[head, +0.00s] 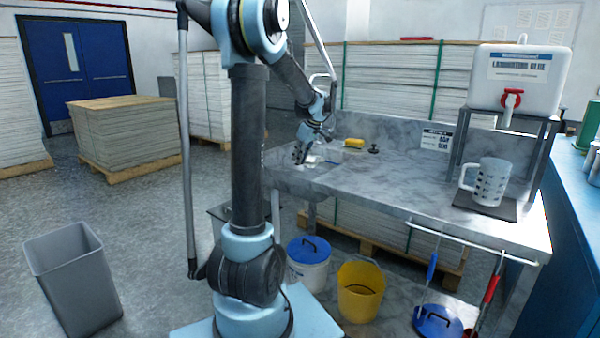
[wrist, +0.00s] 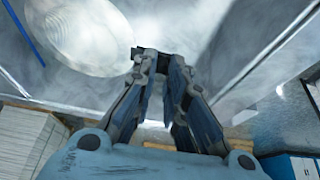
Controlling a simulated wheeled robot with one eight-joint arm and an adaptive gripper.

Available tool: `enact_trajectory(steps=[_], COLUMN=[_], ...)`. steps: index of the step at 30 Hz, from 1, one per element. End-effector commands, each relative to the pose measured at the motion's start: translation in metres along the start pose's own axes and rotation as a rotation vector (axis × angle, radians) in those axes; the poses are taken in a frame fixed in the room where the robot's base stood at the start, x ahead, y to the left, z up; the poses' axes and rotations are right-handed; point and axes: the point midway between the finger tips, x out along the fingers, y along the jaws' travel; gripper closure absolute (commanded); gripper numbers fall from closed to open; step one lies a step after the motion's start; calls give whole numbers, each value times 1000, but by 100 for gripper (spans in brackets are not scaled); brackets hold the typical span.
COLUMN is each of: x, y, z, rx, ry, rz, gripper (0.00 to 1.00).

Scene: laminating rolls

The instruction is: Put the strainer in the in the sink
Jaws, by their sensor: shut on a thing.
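The strainer (wrist: 88,36) shows in the wrist view as a pale round mesh-like bowl at the upper left. My gripper (wrist: 150,56) is shut, with a short dark piece between its tips on the bowl's side, seemingly the strainer's handle. In the head view my gripper (head: 302,152) is low over the left end of the marble counter, at the sink (head: 296,178). A pale blur beside the fingers there is too small to make out clearly. Whether the strainer touches the sink cannot be told.
On the counter (head: 410,180) are a yellow sponge (head: 354,143), a small dark knobbed item (head: 374,150), a mug (head: 486,184) and a glue tank (head: 515,78). A yellow bucket (head: 360,292) and lidded white bucket (head: 308,270) stand below. The counter's middle is clear.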

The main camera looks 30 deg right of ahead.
Motion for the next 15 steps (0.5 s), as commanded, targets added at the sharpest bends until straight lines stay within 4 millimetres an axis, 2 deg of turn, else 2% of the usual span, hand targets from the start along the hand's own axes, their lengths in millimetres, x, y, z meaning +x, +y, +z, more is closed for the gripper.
enact_trajectory(steps=[8,15], x=[17,45], y=[0,-1], z=[6,18], rx=[-2,-2], ry=[0,0], rz=[-1,-1], gripper=[100,100])
